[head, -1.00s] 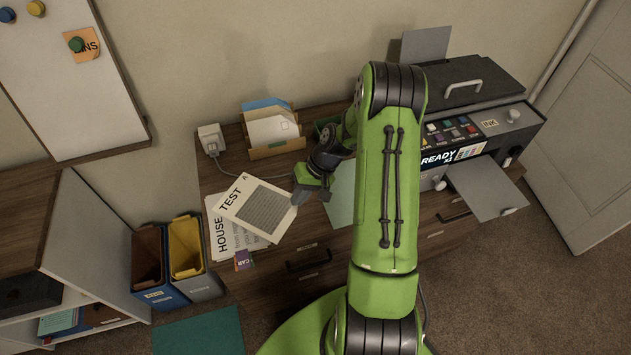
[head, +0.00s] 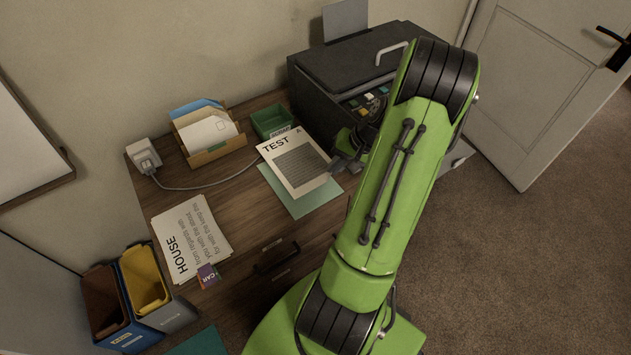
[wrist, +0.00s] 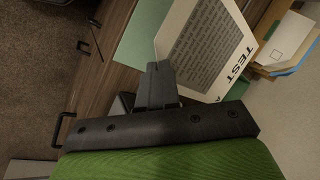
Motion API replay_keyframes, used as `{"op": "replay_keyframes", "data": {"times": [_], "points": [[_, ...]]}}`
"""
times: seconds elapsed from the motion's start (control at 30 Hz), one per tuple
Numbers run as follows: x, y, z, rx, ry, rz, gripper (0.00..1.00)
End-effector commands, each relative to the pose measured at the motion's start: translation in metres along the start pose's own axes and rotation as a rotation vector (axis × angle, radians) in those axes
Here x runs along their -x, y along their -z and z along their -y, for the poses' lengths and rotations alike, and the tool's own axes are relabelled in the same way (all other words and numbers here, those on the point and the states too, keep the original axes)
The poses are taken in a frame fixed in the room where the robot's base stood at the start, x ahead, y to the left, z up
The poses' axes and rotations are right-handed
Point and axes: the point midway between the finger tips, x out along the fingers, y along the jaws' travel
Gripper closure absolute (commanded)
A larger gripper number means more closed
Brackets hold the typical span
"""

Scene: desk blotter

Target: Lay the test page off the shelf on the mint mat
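The test page (head: 293,161), a white sheet headed TEST with a grey block, is above the mint mat (head: 312,201) on the desk and covers its upper part. In the wrist view the page (wrist: 203,45) reaches the fingertips, and the mint mat (wrist: 140,38) shows beside it. My gripper (head: 334,168) is at the page's right edge. In the wrist view my gripper (wrist: 158,70) has its fingers together on the page's corner. I cannot tell whether the page touches the mat.
A stack of HOUSE pages (head: 191,238) with a CAR card (head: 207,274) lies at the desk's left. A letter holder (head: 208,135), a green tray (head: 271,121) and a charger with cable (head: 145,155) stand behind. The printer (head: 345,75) is at the back right. Bare wood lies between stack and mat.

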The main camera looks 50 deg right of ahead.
Motion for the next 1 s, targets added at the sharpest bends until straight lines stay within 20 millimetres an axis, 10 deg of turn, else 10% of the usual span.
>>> {"op": "replay_keyframes", "data": {"times": [0.37,1.0], "points": [[-0.071,-0.001,-0.037,0.001,0.001,0.004,1.0],[-0.073,0.0,-0.038,0.003,-0.001,0.002,0.87]]}}
